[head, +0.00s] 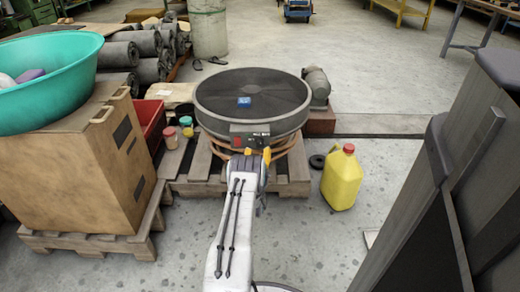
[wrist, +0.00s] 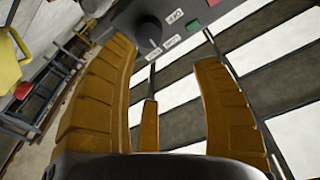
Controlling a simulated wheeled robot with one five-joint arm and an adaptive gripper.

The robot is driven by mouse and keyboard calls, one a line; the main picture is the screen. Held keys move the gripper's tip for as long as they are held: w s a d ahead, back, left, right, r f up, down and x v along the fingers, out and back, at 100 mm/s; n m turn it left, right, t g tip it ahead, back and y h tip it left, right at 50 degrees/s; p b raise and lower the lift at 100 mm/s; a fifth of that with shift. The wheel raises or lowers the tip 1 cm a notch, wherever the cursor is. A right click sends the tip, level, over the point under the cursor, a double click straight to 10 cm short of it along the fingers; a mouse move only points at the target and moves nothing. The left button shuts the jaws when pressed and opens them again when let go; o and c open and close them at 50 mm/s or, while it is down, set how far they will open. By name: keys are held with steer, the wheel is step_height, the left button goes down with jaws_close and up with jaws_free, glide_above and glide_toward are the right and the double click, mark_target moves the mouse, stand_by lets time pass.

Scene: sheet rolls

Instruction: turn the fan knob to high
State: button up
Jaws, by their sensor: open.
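The round dark fan (head: 215,97) lies flat on a wooden pallet. Its control panel (head: 250,138) faces me at the front rim. In the wrist view the black knob (wrist: 148,30) sits on the grey panel, with small white labels beside it that I cannot read. My gripper (head: 258,153) is right in front of the panel. In the wrist view its yellow fingers (wrist: 163,55) are spread, with nothing between them. The knob lies just beyond the tips, nearer the left finger, and appears apart from them. The knob's setting is unclear.
A yellow jug (head: 342,180) stands right of the pallet (head: 186,180). Small jars (head: 186,126) stand left of the fan, and a grey motor (head: 316,87) is at its right. A wooden box (head: 75,160) with a teal basin (head: 50,75) is at left. Floor between jug and the dark cabinet (head: 440,200) is mostly clear.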

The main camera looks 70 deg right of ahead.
mark_target(260, 145)
steer(key=d+n+b, duration=0.1)
steer(key=n, duration=0.3)
steer(key=d+f+n+b, duration=0.1)
steer(key=n, duration=0.4)
steer(key=d+f+n+y+b, duration=0.1)
steer(key=n, duration=0.4)
steer(key=shift+w, duration=0.35)
steer(key=shift+r+b+x, duration=0.2)
steer(key=shift+b+x, duration=1.25)
steer(key=shift+x, duration=1.1)
